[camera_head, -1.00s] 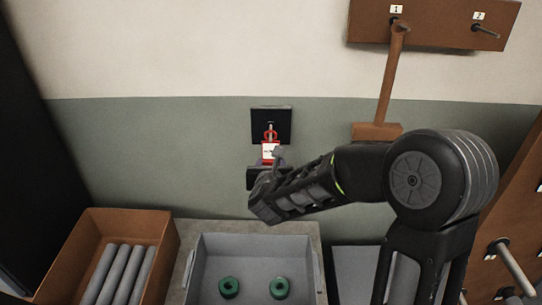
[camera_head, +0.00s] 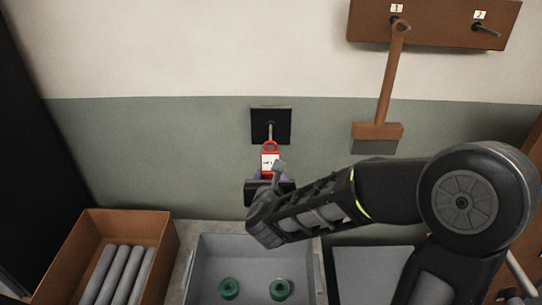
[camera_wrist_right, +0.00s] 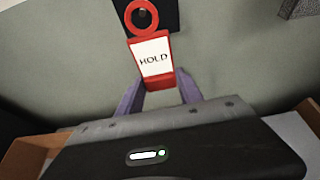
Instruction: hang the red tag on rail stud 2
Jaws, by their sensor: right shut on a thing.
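The red tag (camera_head: 270,161) has a ring at its top and a white face; in the right wrist view the tag (camera_wrist_right: 154,57) reads HOLD. My right gripper (camera_head: 269,177) is shut on its lower edge; the two purple fingers (camera_wrist_right: 158,90) show at its sides. The tag is upright in front of a black wall plate (camera_head: 284,124) with a peg (camera_head: 270,131). Whether the ring still touches that peg I cannot tell. Rail stud 2 (camera_head: 487,30) is bare, on the brown rail (camera_head: 440,22) at the upper right. My left gripper is not in view.
A brown brush (camera_head: 388,85) hangs on stud 1 beside stud 2. Below stand a brown box (camera_head: 163,250) with grey rods and a grey tray (camera_head: 250,243) with two green rings (camera_head: 229,288). A brown panel with pegs is at the right edge.

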